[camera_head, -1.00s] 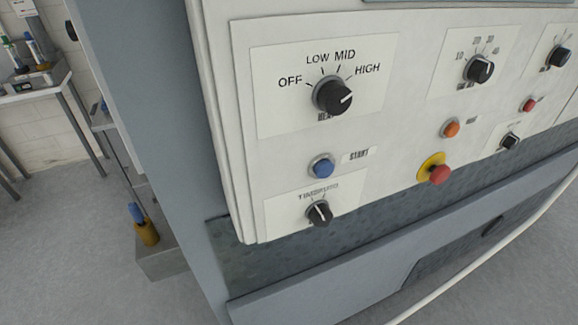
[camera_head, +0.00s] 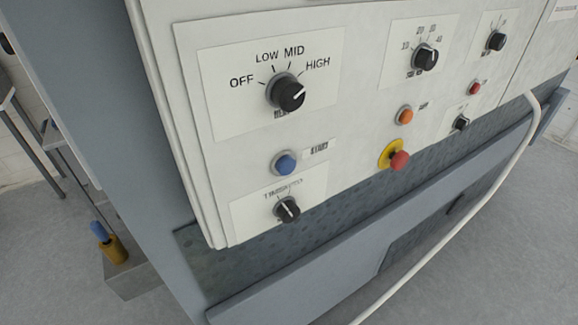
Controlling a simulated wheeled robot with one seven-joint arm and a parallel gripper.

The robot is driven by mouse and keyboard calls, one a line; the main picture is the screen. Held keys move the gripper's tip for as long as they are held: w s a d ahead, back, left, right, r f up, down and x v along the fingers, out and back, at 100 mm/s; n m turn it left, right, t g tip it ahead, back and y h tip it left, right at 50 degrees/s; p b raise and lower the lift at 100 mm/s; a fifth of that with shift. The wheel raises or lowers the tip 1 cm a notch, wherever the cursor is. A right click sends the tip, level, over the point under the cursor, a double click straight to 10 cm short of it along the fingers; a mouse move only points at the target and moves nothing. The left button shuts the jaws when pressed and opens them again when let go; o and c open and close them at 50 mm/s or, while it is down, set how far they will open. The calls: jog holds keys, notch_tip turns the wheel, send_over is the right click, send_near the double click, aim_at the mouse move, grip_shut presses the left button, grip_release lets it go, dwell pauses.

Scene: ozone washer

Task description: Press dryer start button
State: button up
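A blue round button (camera_head: 285,163) sits on the white control panel (camera_head: 345,175), left of centre in the head view. A small label (camera_head: 319,149) to its right read START in the earlier frame and is hard to read now. Above the button is a black heat knob (camera_head: 287,93) marked OFF, LOW, MID and HIGH, its pointer toward HIGH. Below it is a smaller black knob (camera_head: 287,209). My gripper is not in view, and nothing touches or covers the blue button.
A red mushroom button on a yellow ring (camera_head: 397,158), an orange button (camera_head: 404,115), a small red button (camera_head: 474,87) and several more knobs lie to the right. A pale hose or cable (camera_head: 455,222) curves down the right side. Grey floor is clear at the lower right.

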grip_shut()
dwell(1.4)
